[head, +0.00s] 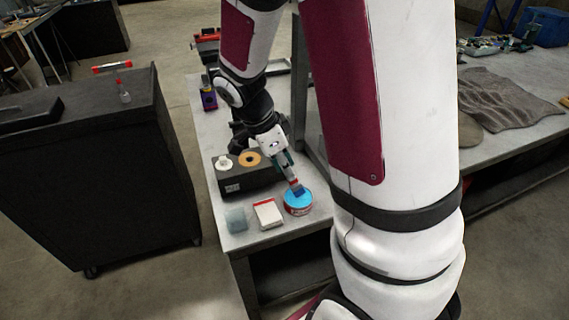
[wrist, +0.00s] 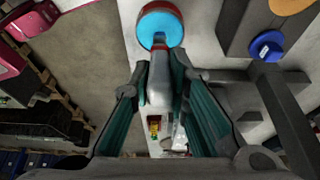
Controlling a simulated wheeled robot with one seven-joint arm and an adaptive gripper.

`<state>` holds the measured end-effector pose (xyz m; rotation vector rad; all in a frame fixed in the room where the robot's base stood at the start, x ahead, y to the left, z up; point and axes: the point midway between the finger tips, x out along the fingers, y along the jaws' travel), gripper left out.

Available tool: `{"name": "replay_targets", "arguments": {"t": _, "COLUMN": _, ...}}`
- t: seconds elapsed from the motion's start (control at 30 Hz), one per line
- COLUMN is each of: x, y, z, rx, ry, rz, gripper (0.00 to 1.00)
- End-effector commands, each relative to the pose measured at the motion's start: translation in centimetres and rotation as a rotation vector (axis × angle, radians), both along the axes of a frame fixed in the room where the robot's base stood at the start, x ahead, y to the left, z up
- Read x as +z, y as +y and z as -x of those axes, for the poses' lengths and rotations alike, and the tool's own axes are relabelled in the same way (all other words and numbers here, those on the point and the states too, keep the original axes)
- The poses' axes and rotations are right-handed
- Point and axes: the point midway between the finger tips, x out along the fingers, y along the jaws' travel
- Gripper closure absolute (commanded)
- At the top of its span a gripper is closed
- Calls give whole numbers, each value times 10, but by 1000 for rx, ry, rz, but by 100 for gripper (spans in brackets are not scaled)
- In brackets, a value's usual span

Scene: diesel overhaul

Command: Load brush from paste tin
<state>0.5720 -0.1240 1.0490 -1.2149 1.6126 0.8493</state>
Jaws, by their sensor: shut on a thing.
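The paste tin (head: 298,203) is a round red tin with blue paste inside, near the front right corner of the bench. It also shows at the top of the wrist view (wrist: 144,22). My gripper (head: 287,170) is shut on the brush (wrist: 160,80), gripping its pale handle between the teal fingers. The brush points down to the tin, with its reddish ferrule and blue-looking tip (head: 298,190) over the blue paste. The tip overlaps the paste in both views; I cannot tell how deep it sits.
A white pad with a red edge (head: 268,214) and a pale translucent block (head: 236,219) lie left of the tin. A dark box (head: 232,181) with round parts on top stands behind them. A black cabinet (head: 110,185) stands left, across a floor gap.

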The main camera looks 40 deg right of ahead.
Motion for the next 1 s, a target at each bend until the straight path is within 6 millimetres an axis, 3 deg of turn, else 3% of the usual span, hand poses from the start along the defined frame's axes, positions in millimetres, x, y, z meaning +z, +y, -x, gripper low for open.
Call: {"name": "replay_targets", "arguments": {"t": 1.0, "x": -8, "y": 0, "z": 0, "rx": 0, "ry": 0, "rz": 0, "gripper": 100}}
